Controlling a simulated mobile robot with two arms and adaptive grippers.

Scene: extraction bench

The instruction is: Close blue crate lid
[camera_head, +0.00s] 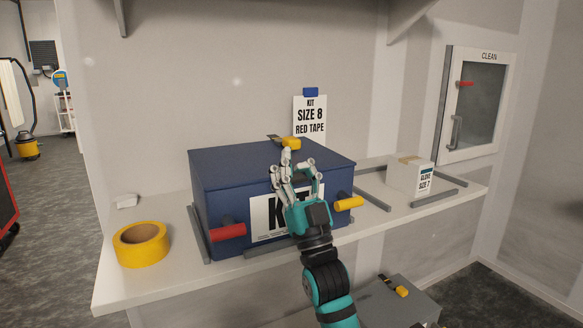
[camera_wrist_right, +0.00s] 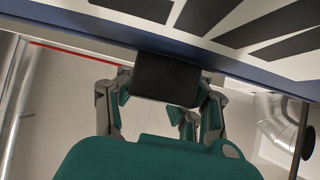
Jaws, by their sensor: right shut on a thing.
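The blue crate (camera_head: 213,205) stands on the white bench with a white KIT label on its front. Its blue lid (camera_head: 235,156) lies flat over the top, with a thin seam along the rim. Whether it is fully seated I cannot tell. My right gripper (camera_head: 300,168) is at the front upper edge of the crate, its fingers reaching up at the lid's front edge and shut on it. The gripper hides part of the label. In the right wrist view the blue edge (camera_wrist_right: 230,62) and label run across the top, above my gripper (camera_wrist_right: 165,115). My left gripper is out of view.
A yellow tape roll (camera_head: 142,245) lies left of the crate. A white glove box (camera_head: 408,176) and grey rails are on the right.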

